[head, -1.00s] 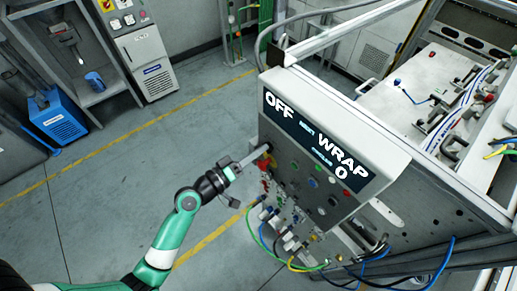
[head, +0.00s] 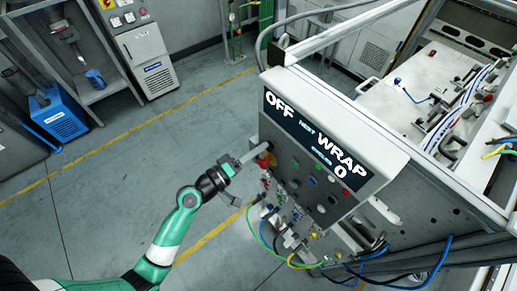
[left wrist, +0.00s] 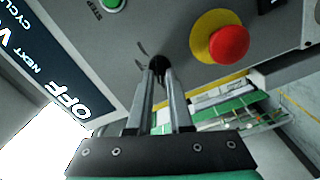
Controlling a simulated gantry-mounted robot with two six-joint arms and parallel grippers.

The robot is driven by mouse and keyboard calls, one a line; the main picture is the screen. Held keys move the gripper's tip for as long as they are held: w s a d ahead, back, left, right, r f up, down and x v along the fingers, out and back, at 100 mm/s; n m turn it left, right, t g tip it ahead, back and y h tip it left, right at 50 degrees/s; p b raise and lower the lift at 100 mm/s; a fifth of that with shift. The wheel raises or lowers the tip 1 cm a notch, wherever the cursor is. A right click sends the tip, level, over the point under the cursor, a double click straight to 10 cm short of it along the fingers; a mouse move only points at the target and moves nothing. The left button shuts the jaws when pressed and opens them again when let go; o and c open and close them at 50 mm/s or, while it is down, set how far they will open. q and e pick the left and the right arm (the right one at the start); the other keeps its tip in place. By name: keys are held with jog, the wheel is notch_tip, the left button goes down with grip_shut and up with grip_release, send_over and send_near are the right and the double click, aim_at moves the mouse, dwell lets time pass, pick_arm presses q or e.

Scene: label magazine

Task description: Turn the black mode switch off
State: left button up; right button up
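The black mode switch (left wrist: 159,62) is a small dark knob on the grey panel face, between the tips of my left gripper (left wrist: 159,72) in the left wrist view. The two fingers are close together with the knob between them, and they partly hide its pointer. In the head view my left gripper (head: 257,153) reaches the left edge of the control panel, and the switch is not clear there. The display (head: 318,137) reads OFF at its upper left, with WRAP and 0 further along. My right gripper is not in view.
A red emergency stop button (left wrist: 229,44) on a yellow ring sits right of the switch. A green STEP button (left wrist: 113,4) is above left. Cables and connectors (head: 290,238) hang below the panel. The floor to the left is open.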

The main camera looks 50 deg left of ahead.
pick_arm(q)
jog(key=shift+o, duration=1.3)
jog(key=shift+s, duration=0.1)
jog(key=s+b, duration=0.3)
jog(key=s, duration=0.8)
jog(key=shift+s+a, duration=0.15)
jog(key=shift+s, duration=0.1)
